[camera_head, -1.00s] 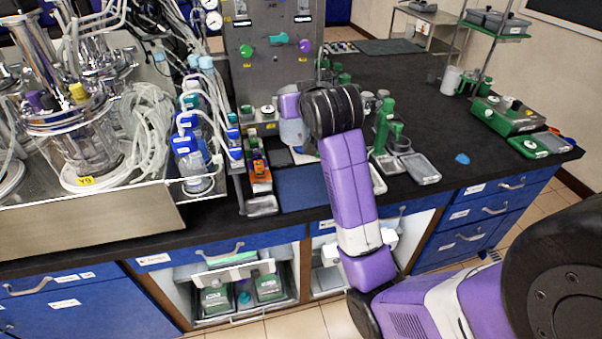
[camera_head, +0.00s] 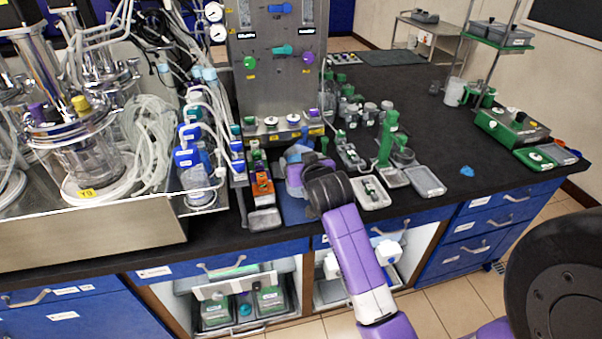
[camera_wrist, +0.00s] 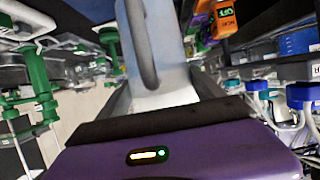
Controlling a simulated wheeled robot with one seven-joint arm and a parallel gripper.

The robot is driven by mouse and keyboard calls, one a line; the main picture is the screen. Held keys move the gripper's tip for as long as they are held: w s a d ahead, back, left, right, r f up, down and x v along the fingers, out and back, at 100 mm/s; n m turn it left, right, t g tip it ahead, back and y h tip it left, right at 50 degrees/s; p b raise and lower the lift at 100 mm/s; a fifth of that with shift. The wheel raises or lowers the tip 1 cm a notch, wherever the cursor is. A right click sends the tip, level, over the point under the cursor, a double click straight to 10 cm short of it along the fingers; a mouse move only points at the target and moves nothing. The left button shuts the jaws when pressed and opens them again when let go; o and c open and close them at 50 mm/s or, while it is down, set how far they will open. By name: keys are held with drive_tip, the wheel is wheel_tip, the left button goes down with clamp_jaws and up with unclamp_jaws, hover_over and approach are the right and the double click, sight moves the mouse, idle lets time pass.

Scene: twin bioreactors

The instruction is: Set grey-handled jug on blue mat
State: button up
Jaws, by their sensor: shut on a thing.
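The grey-handled jug is a pale blue-white vessel (camera_wrist: 175,60) filling the upper middle of the wrist view, with its dark grey handle (camera_wrist: 142,45) towards the camera. My gripper (camera_wrist: 160,92) is shut on the jug, one finger on each side of it. In the head view my gripper (camera_head: 297,174) is above the blue mat (camera_head: 294,211) near the bench's front edge. My arm and gripper hide most of the jug and part of the mat there. I cannot tell whether the jug's base touches the mat.
An orange item (camera_head: 262,186) stands just left of the mat, behind a grey tray (camera_head: 264,220). A pale tray (camera_head: 372,194) and a green stand (camera_head: 387,140) are close on the right. The steel control panel (camera_head: 277,75) rises behind. Free black benchtop lies farther right.

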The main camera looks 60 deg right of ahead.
drive_tip(key=shift+f, duration=2.05)
drive_tip(key=shift+f, duration=0.15)
drive_tip(key=o, duration=2.1)
drive_tip(key=shift+f, duration=0.15)
